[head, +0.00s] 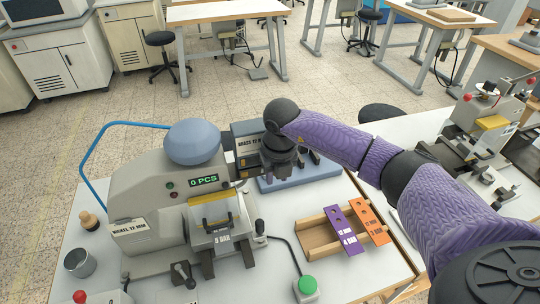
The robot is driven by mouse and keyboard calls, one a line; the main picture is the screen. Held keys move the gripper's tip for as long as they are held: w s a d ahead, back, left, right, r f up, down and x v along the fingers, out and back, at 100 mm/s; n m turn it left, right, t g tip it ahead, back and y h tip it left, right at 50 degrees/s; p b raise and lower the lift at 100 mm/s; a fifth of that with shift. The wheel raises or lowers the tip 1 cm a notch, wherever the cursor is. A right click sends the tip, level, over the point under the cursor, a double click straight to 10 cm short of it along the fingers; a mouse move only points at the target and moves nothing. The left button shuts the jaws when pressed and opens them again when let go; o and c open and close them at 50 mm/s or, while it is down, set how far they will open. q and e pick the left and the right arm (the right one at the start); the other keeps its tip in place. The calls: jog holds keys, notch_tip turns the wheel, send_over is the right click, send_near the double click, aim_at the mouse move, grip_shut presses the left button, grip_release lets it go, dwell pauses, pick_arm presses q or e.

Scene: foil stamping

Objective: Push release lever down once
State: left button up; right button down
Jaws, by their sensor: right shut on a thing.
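My right gripper (279,160) points down beside the dark block labelled BRASS 12 MM (247,146), above a blue-grey base (318,174). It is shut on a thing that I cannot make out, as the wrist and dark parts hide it. The grey press (160,190) with a blue dome and a green "0 PCS" display stands to its left. A small black lever (183,272) sits at the press's front. I cannot tell for certain which part is the release lever. My left gripper is not in view.
A wooden tray (316,238) with a purple card (342,229) and an orange card (370,222) lies front right. A green button (307,285) is at the front edge. A metal cup (79,263) and wooden-handled stamp (88,221) stand at left.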

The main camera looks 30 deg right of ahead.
jog(key=shift+r, duration=0.35)
jog(key=shift+r+p, duration=0.45)
jog(key=shift+w+r, duration=0.3)
jog(key=shift+r, duration=0.05)
jog(key=shift+w+d+r, duration=0.15)
jog(key=shift+w+r, duration=0.2)
jog(key=shift+w, duration=0.05)
jog(key=c, duration=0.6)
grip_release()
jog(key=shift+o, duration=1.2)
jog(key=shift+f, duration=0.1)
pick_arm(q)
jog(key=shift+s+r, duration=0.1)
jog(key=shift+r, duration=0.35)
